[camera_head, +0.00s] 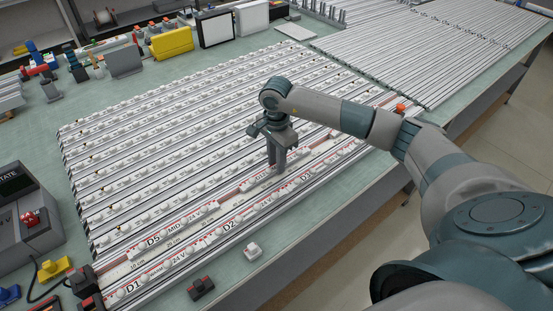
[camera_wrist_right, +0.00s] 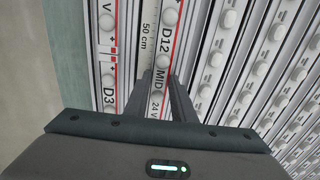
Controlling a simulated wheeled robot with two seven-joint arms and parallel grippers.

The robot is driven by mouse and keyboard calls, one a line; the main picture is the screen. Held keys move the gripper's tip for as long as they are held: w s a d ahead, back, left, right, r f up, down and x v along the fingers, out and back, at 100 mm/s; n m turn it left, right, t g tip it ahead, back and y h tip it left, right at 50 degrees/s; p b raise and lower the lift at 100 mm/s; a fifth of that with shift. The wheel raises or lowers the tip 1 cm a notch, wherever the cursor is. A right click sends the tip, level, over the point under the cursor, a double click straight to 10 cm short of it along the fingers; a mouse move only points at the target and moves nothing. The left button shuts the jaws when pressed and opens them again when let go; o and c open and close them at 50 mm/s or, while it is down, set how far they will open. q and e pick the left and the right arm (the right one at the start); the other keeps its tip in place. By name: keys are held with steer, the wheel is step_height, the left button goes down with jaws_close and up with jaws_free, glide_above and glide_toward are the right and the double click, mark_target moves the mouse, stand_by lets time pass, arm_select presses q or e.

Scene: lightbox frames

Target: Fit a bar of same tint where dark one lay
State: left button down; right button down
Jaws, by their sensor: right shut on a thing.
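My right gripper (camera_head: 278,164) reaches down over the near rows of the panel. In the right wrist view the gripper (camera_wrist_right: 161,84) is shut on a white light bar marked D12 MID 24 V (camera_wrist_right: 169,44), with a finger on each side. The bar lies along its row, beside a printed cm scale; I cannot tell whether it is seated or slightly raised. A bar marked D5 MID (camera_head: 175,227) lies to its left in the head view, and bars marked D1 and D2 (camera_head: 229,225) form the front row. I cannot pick out a dark bar. My left gripper is not in view.
The light panel (camera_head: 62,137) lies on a green bench (camera_head: 330,208). A grey box marked STATE (camera_head: 18,207) stands at the left. A white block (camera_head: 253,250) and a dark block (camera_head: 201,287) lie along the front edge. A yellow box (camera_head: 172,42) stands behind.

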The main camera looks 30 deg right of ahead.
steer(key=c, duration=1.5)
jaws_free()
steer(key=shift+r, duration=0.1)
steer(key=shift+r+b, duration=0.5)
steer(key=shift+r, duration=0.15)
steer(key=shift+r+b, duration=1.9)
steer(key=shift+r, duration=3.4)
